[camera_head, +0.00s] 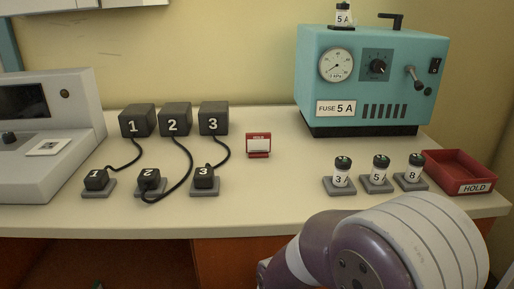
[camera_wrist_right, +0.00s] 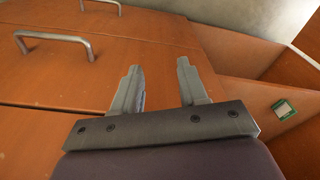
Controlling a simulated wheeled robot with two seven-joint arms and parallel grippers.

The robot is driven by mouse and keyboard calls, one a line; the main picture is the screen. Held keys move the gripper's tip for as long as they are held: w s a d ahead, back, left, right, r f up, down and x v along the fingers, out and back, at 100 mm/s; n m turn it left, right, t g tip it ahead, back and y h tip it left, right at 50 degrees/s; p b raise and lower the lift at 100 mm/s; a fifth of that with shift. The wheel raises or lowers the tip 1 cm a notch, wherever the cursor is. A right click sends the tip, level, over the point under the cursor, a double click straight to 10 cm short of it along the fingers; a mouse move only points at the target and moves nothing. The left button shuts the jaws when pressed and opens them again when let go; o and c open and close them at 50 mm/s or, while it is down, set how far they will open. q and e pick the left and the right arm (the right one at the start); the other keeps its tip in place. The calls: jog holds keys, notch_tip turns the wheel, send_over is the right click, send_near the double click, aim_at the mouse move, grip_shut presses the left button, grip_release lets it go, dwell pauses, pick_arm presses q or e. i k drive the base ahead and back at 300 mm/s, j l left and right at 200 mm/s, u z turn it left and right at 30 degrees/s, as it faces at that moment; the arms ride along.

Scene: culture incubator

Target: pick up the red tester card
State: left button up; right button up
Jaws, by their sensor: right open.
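The red tester card (camera_head: 258,145) stands upright on the bench near its middle, with a white lower panel and a small red base. My right arm comes in at the bottom right of the head view, below the bench front, and its gripper is hidden there. In the right wrist view my right gripper (camera_wrist_right: 163,90) is open and empty, with two grey fingers apart in front of orange cabinet fronts. It is far from the card. My left gripper is in neither view.
Black blocks (camera_head: 173,119) numbered 1 to 3 with cabled plugs stand left of the card. Numbered fuses (camera_head: 380,170) on grey bases, a red HOLD tray (camera_head: 459,163) and a teal device (camera_head: 368,79) stand right. The bench (camera_head: 250,200) before the card is clear. A cabinet handle (camera_wrist_right: 53,40) protrudes.

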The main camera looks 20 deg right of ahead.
aim_at(258, 145)
jog(key=l+z, duration=0.15)
jog(key=z, duration=0.3)
jog(key=k+l+z, duration=0.1)
jog(key=z, duration=0.4)
